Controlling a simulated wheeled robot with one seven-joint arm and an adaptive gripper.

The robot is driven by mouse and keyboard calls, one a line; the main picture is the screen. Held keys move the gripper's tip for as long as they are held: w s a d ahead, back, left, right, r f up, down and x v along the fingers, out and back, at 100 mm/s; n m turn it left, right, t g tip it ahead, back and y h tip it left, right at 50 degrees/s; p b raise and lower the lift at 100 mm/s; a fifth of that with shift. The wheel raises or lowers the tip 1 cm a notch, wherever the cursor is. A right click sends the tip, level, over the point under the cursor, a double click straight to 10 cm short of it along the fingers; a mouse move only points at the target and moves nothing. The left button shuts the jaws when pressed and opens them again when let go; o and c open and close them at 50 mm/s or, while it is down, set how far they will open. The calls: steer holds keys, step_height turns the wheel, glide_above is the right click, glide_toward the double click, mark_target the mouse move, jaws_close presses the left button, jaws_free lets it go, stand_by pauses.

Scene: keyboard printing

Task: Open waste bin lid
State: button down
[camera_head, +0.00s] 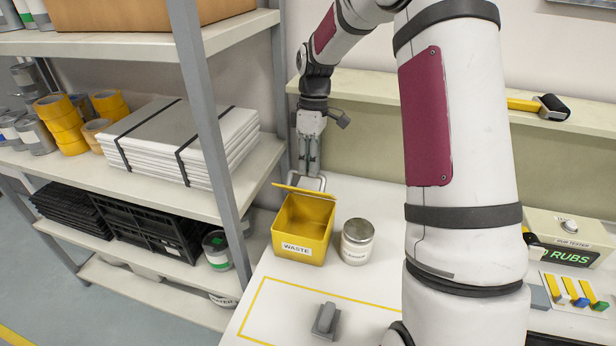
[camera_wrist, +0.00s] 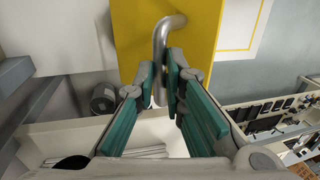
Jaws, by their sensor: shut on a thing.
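The yellow waste bin (camera_head: 303,240), with a "WASTE" label on its front, stands on the white bench. Its yellow lid (camera_head: 303,191) is raised at the back, seen nearly edge-on, and part of the bin's inside shows. My gripper (camera_head: 309,172) is behind the bin. In the wrist view, my gripper (camera_wrist: 162,88) is shut on the bent metal lid handle (camera_wrist: 160,45), and the yellow lid (camera_wrist: 205,35) fills the top middle. The fingers partly hide the lower end of the handle.
A metal can (camera_head: 357,242) stands close at the bin's right. A grey shelf post (camera_head: 212,130) and loaded shelves are at the left. A grey block tool (camera_head: 326,319) lies in front, within the yellow-outlined area. A ledge (camera_head: 375,88) runs behind.

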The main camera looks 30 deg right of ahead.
steer(key=shift+w+d+f+b, duration=0.2)
steer(key=shift+w+d+b, duration=0.2)
steer(key=shift+w+d, duration=0.4)
steer(key=shift+w+d+f+b, duration=0.15)
steer(key=shift+w+d+b, duration=0.3)
steer(key=shift+d, duration=0.45)
steer(key=shift+w, duration=0.1)
steer(key=c, duration=2)
jaws_free()
steer(key=o, duration=0.3)
steer(key=shift+w+f, duration=0.1)
steer(key=shift+w, duration=0.15)
steer(key=shift+o, duration=0.2)
steer(key=v, duration=1.2)
steer(key=shift+r, duration=0.25)
steer(key=shift+a, duration=0.15)
